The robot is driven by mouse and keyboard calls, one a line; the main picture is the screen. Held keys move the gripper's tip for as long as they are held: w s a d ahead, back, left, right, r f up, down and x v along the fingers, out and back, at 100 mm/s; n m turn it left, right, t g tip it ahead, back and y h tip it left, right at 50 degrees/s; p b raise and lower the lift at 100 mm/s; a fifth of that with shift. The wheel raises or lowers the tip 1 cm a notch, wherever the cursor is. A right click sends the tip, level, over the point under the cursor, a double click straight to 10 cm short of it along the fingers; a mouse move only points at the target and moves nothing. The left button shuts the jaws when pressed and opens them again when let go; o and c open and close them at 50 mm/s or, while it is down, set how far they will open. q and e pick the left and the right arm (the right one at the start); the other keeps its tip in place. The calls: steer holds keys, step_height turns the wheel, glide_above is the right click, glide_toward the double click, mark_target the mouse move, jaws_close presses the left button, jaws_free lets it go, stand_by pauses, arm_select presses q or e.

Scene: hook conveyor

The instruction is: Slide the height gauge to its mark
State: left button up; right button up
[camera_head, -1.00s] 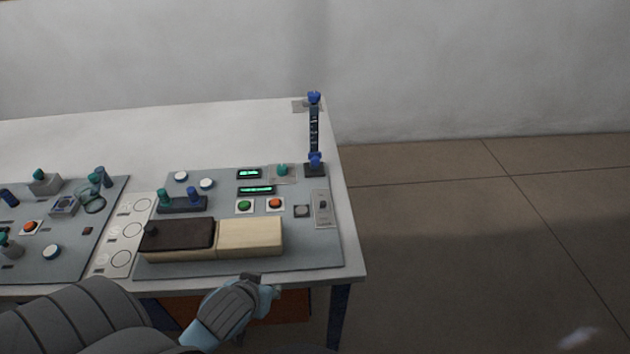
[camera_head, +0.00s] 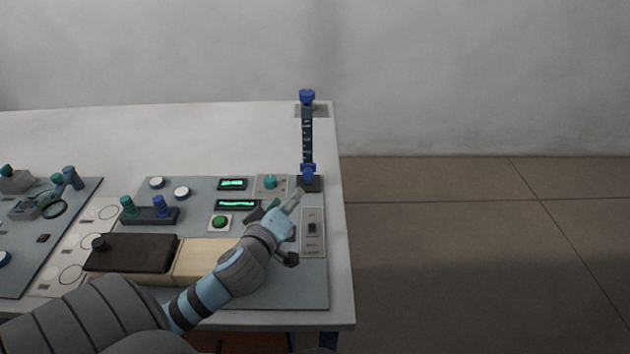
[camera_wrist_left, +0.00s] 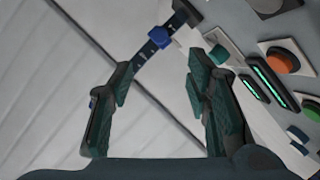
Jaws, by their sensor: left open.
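The height gauge (camera_head: 308,135) stands upright at the back right corner of the table. It is a dark marked post on a dark base, with a blue knob (camera_head: 307,96) on top. Its blue slider (camera_head: 308,171) sits low, just above the base. My left gripper (camera_head: 284,199) is over the right panel, in front of the gauge and apart from it. In the left wrist view the fingers (camera_wrist_left: 157,95) are spread and empty, and the blue slider (camera_wrist_left: 157,38) shows beyond them. The right gripper is not in view.
A grey panel with green displays (camera_head: 236,204), a green button (camera_head: 219,222) and a switch plate (camera_head: 312,232) lies below my arm. A dark and pale block (camera_head: 130,252) is at the front. Bare table (camera_head: 200,140) lies behind.

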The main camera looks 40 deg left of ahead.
mark_target(307, 176)
arm_select(q)
steer(key=b+x, duration=0.2)
steer(key=x, duration=1.2)
steer(key=shift+w+d+f, duration=0.1)
steer(key=shift+w+f, duration=0.05)
steer(key=shift+w, duration=0.15)
jaws_close()
